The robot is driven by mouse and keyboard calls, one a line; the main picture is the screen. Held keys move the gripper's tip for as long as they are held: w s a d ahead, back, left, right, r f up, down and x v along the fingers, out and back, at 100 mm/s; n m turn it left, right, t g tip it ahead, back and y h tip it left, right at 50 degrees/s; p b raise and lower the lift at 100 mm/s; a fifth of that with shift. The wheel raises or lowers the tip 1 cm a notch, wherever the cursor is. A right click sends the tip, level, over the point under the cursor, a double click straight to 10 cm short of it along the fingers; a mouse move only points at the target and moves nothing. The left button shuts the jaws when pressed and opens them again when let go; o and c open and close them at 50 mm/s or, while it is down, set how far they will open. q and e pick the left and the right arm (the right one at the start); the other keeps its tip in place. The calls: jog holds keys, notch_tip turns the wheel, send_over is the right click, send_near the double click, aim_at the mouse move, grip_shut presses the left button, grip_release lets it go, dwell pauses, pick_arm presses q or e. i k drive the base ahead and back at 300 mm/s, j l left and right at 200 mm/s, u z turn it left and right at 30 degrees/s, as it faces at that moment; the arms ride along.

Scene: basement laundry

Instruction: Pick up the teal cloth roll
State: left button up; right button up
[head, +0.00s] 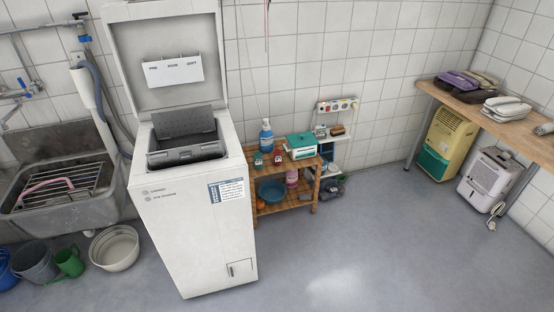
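I do not see a clear teal cloth roll in the head view. A greyish roll-like thing (543,129) lies on the wooden table (503,132) at the right edge of the picture, partly cut off. I cannot tell whether it is cloth or teal. A teal and white box (301,145) stands on the small wooden shelf (286,205) in the middle; it looks like a box, not a roll. Neither of my grippers is in view.
A white top-loading washer (192,225) with its lid up stands left of the shelf. A stone sink (60,205), a white basin (114,248) and buckets are at the left. Two dehumidifiers (448,140) (489,178) stand under the table. The floor in front is clear.

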aim_at(258, 156)
jog(key=u, duration=0.4)
jog(key=i+l+u, duration=0.2)
jog(key=l, duration=0.15)
jog(key=i+l+u, duration=0.2)
jog(key=l, duration=0.15)
jog(key=i+l+u, duration=0.15)
jog(key=l, duration=0.25)
jog(key=i+l+u, duration=0.2)
jog(key=l, duration=0.2)
jog(key=l+u, duration=0.2)
jog(key=l, duration=0.2)
